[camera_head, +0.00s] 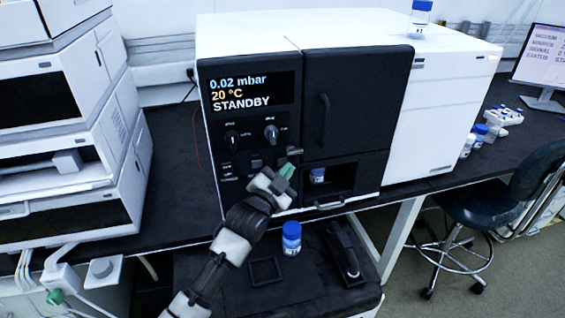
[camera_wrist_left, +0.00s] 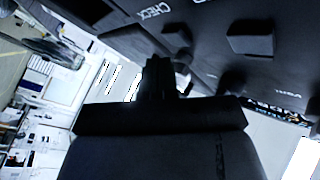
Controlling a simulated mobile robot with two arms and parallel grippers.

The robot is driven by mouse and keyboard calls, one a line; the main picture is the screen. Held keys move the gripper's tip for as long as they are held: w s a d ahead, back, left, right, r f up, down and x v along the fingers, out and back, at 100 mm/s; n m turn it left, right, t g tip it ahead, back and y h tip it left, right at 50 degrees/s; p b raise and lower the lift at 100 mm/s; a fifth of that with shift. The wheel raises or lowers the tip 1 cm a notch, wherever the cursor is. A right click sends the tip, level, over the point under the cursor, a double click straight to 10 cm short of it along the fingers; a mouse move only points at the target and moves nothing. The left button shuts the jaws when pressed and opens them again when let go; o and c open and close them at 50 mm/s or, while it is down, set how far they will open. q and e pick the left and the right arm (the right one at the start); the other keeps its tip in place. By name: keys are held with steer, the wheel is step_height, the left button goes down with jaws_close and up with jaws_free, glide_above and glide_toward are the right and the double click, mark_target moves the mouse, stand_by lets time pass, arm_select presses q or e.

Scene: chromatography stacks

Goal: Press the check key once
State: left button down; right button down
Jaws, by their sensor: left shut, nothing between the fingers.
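The instrument's black front panel (camera_head: 245,130) shows 0.02 mbar, 20 °C and STANDBY. The lettering CHECK (camera_wrist_left: 153,11) shows at the top of the left wrist view, with a dark raised key (camera_wrist_left: 177,34) close to it. In the head view the small panel labels are too blurred to read, and my arm covers part of the lower panel. My left gripper (camera_head: 287,171) is at the panel's lower right, its fingers shut and empty. In the wrist view its fingertips (camera_wrist_left: 158,68) point towards the panel; I cannot tell whether they touch a key. My right gripper is not in view.
Another raised block (camera_wrist_left: 250,38) is on the panel near the fingers. Two knobs (camera_head: 270,132) and a small lever (camera_head: 294,151) sit above my gripper. A blue-capped bottle (camera_head: 291,238) stands on the lower surface. Another vial (camera_head: 318,175) is in the open bay.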

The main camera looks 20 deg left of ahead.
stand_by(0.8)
arm_select(q)
steer(key=shift+w+a, duration=0.1)
steer(key=shift+w, duration=0.05)
steer(key=shift+w+a, duration=0.15)
steer(key=shift+w, duration=0.1)
steer(key=shift+w+a, duration=0.2)
steer(key=shift+w, duration=0.05)
stand_by(0.5)
steer(key=shift+s+d, duration=0.1)
stand_by(0.4)
steer(key=shift+s+d+p, duration=0.35)
steer(key=shift+s+p, duration=0.2)
